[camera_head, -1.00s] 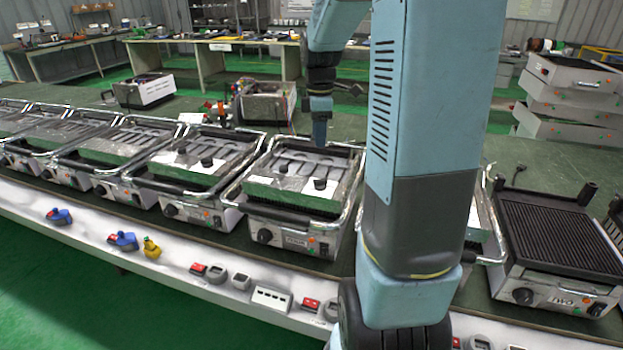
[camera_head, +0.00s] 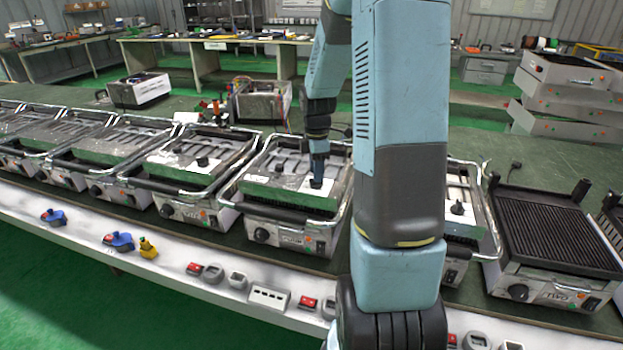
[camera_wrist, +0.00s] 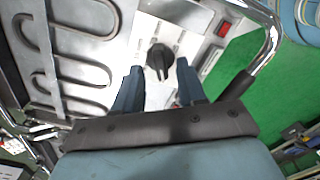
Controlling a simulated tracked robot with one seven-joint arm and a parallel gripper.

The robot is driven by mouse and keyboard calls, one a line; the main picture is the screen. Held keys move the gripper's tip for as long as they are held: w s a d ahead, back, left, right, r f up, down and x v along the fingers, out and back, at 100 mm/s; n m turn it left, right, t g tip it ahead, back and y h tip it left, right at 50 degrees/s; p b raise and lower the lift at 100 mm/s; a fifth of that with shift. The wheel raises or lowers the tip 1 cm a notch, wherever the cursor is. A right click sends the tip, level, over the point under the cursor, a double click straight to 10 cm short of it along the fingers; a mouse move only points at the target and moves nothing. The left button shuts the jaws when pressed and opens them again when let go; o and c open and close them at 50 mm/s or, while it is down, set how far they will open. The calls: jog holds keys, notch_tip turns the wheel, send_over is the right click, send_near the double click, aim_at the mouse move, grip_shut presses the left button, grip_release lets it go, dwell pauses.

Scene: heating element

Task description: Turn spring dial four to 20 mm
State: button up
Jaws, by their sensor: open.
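A black dial (camera_wrist: 160,58) with a pointed grip shows in the wrist view, on a light metal panel with printed marks. Which number it bears and what it is set to are too small to read. My gripper (camera_wrist: 159,67) is open, with one finger on each side of the dial. In the head view my gripper (camera_head: 317,182) points down over the right front of a heating unit (camera_head: 290,238), and it hides most of the dial there. Whether the fingers touch the dial cannot be told.
Curved heating rods (camera_wrist: 70,45) lie left of the dial. A red switch (camera_wrist: 223,28) and a chrome handle (camera_wrist: 268,50) are to its right. In the head view, similar units line the bench, with another dial (camera_head: 202,161) to the left and one (camera_head: 457,208) to the right.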

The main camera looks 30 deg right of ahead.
jog(key=shift+f, duration=1.4)
grip_shut()
